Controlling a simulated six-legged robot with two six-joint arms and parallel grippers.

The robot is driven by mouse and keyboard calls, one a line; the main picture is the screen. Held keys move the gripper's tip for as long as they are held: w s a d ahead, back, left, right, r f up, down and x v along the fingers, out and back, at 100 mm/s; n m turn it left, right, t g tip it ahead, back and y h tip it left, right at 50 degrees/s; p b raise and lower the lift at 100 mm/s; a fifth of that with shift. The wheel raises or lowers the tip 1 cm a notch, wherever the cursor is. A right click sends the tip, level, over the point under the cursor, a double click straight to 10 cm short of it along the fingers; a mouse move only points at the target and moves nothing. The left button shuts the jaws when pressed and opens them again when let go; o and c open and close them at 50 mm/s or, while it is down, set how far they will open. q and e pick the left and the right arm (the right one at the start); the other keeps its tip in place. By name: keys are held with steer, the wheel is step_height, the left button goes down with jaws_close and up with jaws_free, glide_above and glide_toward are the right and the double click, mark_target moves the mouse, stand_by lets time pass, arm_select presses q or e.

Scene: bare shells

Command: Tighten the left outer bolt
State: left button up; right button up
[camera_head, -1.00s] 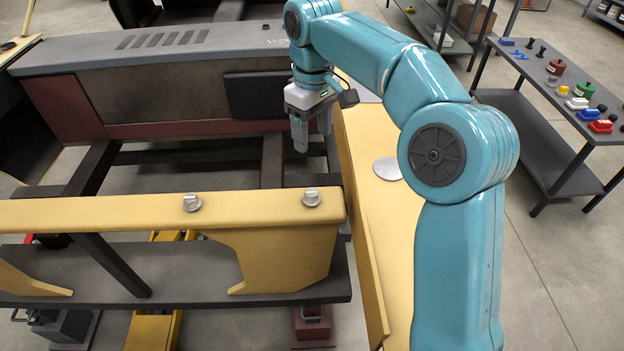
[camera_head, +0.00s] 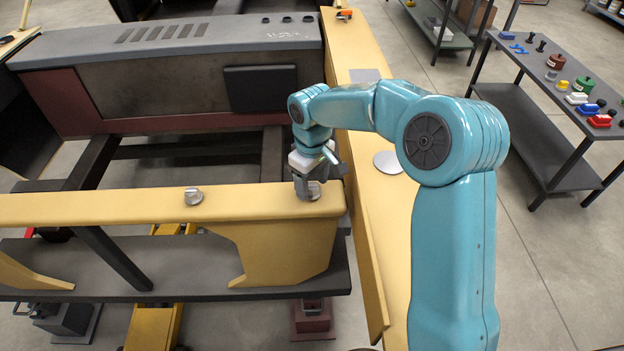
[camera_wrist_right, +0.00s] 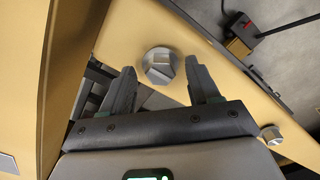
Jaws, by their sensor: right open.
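Two grey hex-headed bolts stand on the yellow crossbeam (camera_head: 90,210). One bolt (camera_head: 193,197) is bare, and the other bolt (camera_head: 314,190) is near the beam's right end. My right gripper (camera_head: 308,186) points down at the right-end bolt and partly covers it in the head view. In the right wrist view my gripper (camera_wrist_right: 160,74) is open, with the bolt head (camera_wrist_right: 159,65) lying between and just beyond its fingertips. No finger visibly touches it. The other bolt (camera_wrist_right: 271,135) shows at lower right there. My left gripper is not in view.
A yellow side rail (camera_head: 375,240) runs along the right of the frame. A dark grey housing (camera_head: 170,45) lies behind the beam, with an open gap between. A grey table (camera_head: 550,75) with several small parts stands at the right, apart from the arm.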

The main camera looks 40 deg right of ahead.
steer(key=shift+w+a+f, duration=0.1)
steer(key=shift+s, duration=0.3)
steer(key=shift+c, duration=0.6)
steer(key=c, duration=0.9)
steer(key=shift+c, duration=0.2)
